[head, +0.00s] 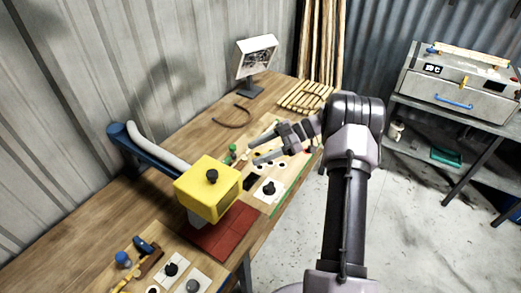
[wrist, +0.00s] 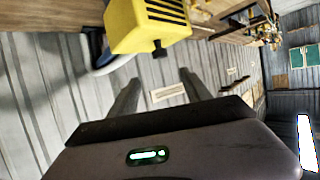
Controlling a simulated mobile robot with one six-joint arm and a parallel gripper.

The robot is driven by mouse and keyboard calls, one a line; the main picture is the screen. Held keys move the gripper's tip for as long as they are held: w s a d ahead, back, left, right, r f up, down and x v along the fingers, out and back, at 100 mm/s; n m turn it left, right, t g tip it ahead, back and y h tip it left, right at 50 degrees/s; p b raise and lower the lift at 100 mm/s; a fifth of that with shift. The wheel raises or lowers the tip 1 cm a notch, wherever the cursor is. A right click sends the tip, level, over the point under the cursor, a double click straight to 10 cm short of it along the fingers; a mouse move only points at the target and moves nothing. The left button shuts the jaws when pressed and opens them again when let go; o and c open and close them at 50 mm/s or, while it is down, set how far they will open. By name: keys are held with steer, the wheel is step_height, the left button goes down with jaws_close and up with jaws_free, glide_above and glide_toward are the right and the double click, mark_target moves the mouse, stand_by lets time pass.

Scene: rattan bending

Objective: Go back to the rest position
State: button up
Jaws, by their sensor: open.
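My gripper (head: 262,148) is open and empty, held in the air above the workbench, pointing left toward the wall. Its two fingers also show apart in the wrist view (wrist: 160,84), with nothing between them. My arm reaches in from the lower right in the head view. The wrist view is rolled, with the wall and bench turned around, and my gripper's body fills its lower part.
A yellow box-shaped tool (head: 208,188) stands on the bench above a red mat (head: 226,234), close to my gripper. A monitor (head: 256,58), slatted rack (head: 305,97) and steel machine (head: 460,82) stand farther back.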

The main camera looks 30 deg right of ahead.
steer(key=shift+s+d+r, duration=0.1)
steer(key=shift+d+r, duration=0.05)
steer(key=shift+d, duration=0.2)
steer(key=w+a+r+m+t+h+b, duration=0.2)
steer(key=w+r+m+t+h+b, duration=0.35)
steer(key=w+r+b, duration=0.2)
steer(key=w+a+r+m+t+h+b, duration=0.3)
steer(key=w+r+m+t+h+b, duration=0.3)
steer(key=r, duration=0.3)
steer(key=s+a+f+m+g+b, duration=0.2)
steer(key=s+a+f, duration=0.4)
steer(key=s+f, duration=0.3)
steer(key=s+a+f+m+g+b, duration=0.2)
steer(key=s+a+f+g+b, duration=0.2)
steer(key=s+f, duration=0.5)
steer(key=s+a+f+m+g+b, duration=0.3)
steer(key=s+a+f+b, duration=0.4)
steer(key=s, duration=1.4)
step_height(320, 180, down, 2)
steer(key=shift+s+a+f+g+y, duration=0.2)
steer(key=shift+s+a+g+y, duration=0.15)
steer(key=shift+a+g, duration=0.3)
